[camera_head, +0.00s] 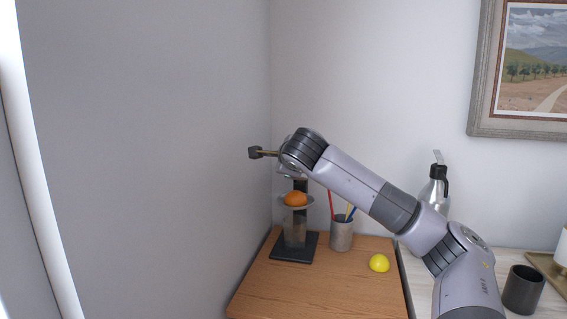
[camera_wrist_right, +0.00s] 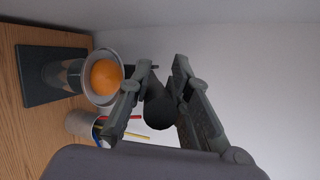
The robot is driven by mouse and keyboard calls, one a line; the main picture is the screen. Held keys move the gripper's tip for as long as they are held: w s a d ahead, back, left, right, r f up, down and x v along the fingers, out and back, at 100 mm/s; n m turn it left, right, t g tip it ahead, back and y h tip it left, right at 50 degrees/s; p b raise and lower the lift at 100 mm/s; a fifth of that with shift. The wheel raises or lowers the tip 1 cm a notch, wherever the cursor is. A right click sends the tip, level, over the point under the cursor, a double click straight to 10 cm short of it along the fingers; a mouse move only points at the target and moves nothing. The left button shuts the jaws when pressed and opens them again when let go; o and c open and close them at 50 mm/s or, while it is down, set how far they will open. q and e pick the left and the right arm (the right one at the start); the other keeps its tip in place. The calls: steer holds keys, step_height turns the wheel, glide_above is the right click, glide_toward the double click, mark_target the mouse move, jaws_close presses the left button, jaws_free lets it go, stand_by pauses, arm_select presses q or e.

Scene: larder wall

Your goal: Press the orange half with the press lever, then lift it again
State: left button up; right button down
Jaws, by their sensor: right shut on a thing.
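The orange half (camera_head: 295,199) sits in the light cup of the press, on top of its stand, and nothing visibly covers it. It also shows in the right wrist view (camera_wrist_right: 106,77), in the round cup (camera_wrist_right: 98,99). The press (camera_head: 300,240) has a dark base and an upright column; its upper part is partly hidden behind my right wrist. The dark rounded end of the press lever (camera_wrist_right: 159,112) lies between the fingers of my right gripper (camera_wrist_right: 157,66), which is shut on it. My left gripper is not in view.
A grey cup with coloured pencils (camera_head: 342,233) stands just right of the press. A yellow lemon-like thing (camera_head: 379,263) lies on the wooden board (camera_head: 330,285). A silver flask (camera_head: 437,188) and dark mug (camera_head: 523,289) are farther right. A grey wall is close left.

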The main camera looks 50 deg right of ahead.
steer(key=c, duration=1.4)
jaws_free()
steer(key=shift+c, duration=0.2)
steer(key=v, duration=1.2)
steer(key=shift+f, duration=0.1)
